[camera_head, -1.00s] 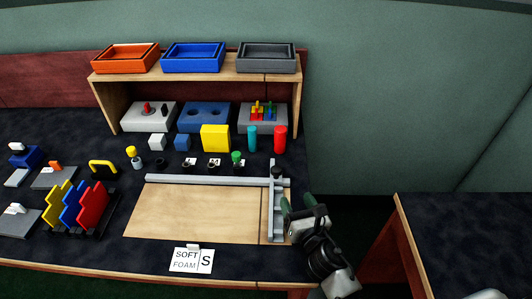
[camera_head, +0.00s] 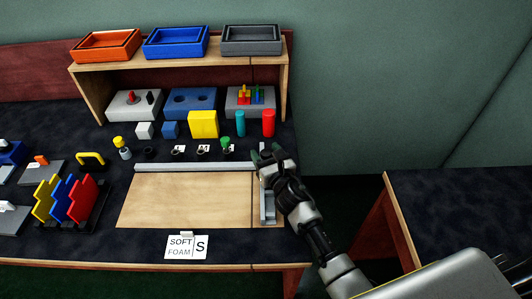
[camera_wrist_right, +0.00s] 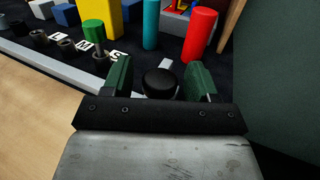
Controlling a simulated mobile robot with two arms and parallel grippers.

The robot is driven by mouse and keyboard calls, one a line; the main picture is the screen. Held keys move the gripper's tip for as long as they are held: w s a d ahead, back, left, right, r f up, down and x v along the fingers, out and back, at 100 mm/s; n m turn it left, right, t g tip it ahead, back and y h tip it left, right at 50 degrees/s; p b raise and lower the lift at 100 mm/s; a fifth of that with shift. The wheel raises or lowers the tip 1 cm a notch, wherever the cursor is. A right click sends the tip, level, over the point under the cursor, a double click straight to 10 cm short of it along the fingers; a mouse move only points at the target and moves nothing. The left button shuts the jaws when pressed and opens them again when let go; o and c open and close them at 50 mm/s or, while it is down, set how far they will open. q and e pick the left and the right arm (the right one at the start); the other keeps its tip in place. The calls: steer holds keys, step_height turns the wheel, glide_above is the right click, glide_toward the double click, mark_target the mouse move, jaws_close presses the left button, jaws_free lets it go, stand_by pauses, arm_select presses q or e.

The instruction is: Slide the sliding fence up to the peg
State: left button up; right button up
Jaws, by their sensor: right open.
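The sliding fence (camera_head: 267,207) is a grey bar lying across the right end of the wooden board, partly covered by my right arm. Its black knob (camera_wrist_right: 160,83) shows between my right gripper's fingers in the right wrist view. My right gripper (camera_head: 266,152) is open over the fence's far end. In the wrist view the green fingers (camera_wrist_right: 159,78) stand on either side of the knob; I cannot tell whether they touch it. A green peg (camera_head: 225,143) stands upright in a dark socket behind the rail, left of the fence. It also shows in the wrist view (camera_wrist_right: 94,32). My left gripper is not in view.
A long grey rail (camera_head: 195,167) runs along the back of the wooden board (camera_head: 180,200). Several dark sockets with white labels stand behind it. Red (camera_head: 268,123) and teal (camera_head: 240,123) cylinders stand behind the gripper. The board left of the fence is clear.

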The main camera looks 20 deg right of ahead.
mark_target(228, 145)
steer(key=shift+c, duration=0.4)
steer(key=c, duration=0.5)
jaws_close()
steer(key=a+b, duration=0.1)
steer(key=a, duration=0.1)
steer(key=w+a+b, duration=0.1)
steer(key=a, duration=0.2)
steer(key=w+a+b, duration=0.1)
steer(key=a, duration=0.2)
steer(key=shift+w+a+f, duration=0.1)
steer(key=shift+w+a, duration=0.15)
steer(key=shift+a, duration=0.25)
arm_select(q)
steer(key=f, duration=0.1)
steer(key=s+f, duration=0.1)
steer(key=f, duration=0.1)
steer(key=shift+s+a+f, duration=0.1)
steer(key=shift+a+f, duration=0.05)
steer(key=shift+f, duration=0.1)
arm_select(e)
steer(key=o, duration=0.6)
jaws_free()
